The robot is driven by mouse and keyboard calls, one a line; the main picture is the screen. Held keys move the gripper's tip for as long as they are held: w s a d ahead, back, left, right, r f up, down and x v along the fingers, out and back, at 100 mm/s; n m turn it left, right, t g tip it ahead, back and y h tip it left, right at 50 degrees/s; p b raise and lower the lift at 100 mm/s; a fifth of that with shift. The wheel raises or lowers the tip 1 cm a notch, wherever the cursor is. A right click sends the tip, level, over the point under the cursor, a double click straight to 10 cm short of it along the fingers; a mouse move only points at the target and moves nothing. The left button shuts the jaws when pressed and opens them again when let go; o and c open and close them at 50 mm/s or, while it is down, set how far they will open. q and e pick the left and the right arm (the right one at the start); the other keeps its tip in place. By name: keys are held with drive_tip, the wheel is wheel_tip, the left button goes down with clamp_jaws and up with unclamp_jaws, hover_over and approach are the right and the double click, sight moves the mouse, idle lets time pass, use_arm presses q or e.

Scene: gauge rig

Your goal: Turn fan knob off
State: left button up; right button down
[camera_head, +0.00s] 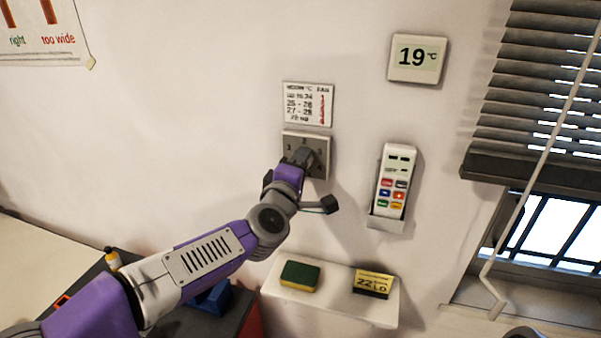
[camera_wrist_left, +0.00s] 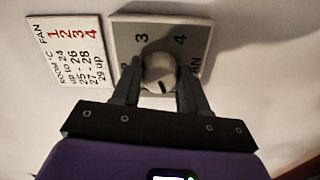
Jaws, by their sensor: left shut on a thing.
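The fan switch plate (camera_head: 320,166) is a grey square on the wall with numbers around its edge. In the left wrist view the plate (camera_wrist_left: 205,38) shows the numbers 3 and 4 and part of the word FAN. The round grey fan knob (camera_wrist_left: 158,72) sits at its middle, with a dark mark on its near side. My left gripper (camera_head: 303,156) reaches the plate. In the left wrist view its two fingers (camera_wrist_left: 158,84) stand on either side of the knob and are shut on it. The gripper hides the knob in the head view. My right gripper does not show.
A fan-and-temperature chart (camera_head: 308,104) hangs above the plate. A display (camera_head: 417,58) reads 19 °C. A remote (camera_head: 395,182) sits in a wall holder to the right. A shelf (camera_head: 335,299) below carries a sponge (camera_head: 300,275) and a yellow-black block (camera_head: 373,283).

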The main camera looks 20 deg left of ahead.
use_arm(q)
drive_tip(key=shift+n, duration=0.7)
drive_tip(key=shift+b, duration=0.35)
drive_tip(key=o, duration=1)
drive_tip(key=shift+o, duration=0.2)
drive_tip(key=s, duration=0.7)
drive_tip(key=shift+s, duration=0.3)
drive_tip(key=shift+a, duration=0.1)
